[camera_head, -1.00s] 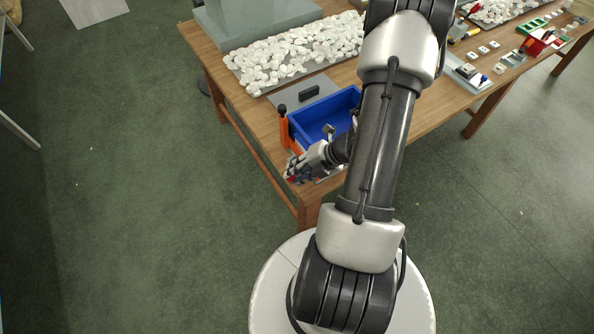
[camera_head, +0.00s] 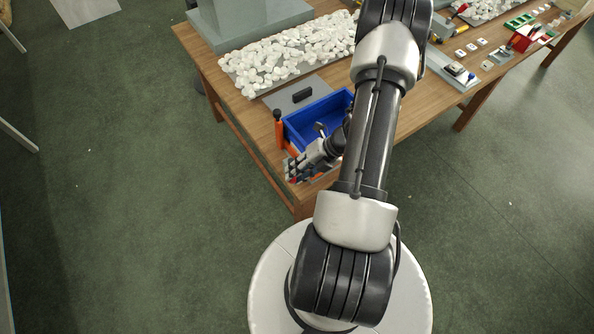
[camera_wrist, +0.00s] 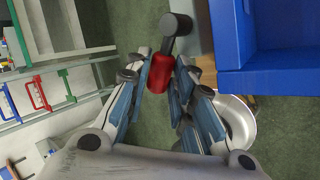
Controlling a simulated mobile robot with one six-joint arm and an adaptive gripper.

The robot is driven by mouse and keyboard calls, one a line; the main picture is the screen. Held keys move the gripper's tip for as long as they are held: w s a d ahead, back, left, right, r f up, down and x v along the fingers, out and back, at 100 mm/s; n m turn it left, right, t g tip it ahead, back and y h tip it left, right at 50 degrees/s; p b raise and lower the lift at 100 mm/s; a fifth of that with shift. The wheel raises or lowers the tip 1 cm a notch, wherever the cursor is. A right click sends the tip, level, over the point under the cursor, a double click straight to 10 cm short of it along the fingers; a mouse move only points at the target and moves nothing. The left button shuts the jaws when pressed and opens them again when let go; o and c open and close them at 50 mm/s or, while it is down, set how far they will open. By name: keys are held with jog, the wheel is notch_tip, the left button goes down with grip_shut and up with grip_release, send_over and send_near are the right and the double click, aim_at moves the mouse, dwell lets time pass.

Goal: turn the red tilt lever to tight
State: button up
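The red tilt lever (camera_wrist: 162,78) shows in the wrist view as a red grip on a black arm with a round black end (camera_wrist: 175,25). My gripper (camera_wrist: 162,70) points at it, with blue-padded fingers on both sides of the red grip. The fingers look spread, and I cannot tell whether any pad touches the grip. In the head view my gripper (camera_head: 293,167) is at the near left corner of the table, below the blue bin. The lever is hidden there by my gripper, and its tight mark is not visible.
The blue bin (camera_head: 322,117) stands close beside my gripper. A tray of white pieces (camera_head: 287,52) lies behind on the wooden table (camera_head: 237,112). Open green floor (camera_head: 130,180) is at left.

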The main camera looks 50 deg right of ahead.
jog(key=shift+o, duration=0.4)
jog(key=v, duration=1.2)
jog(key=shift+c, duration=0.5)
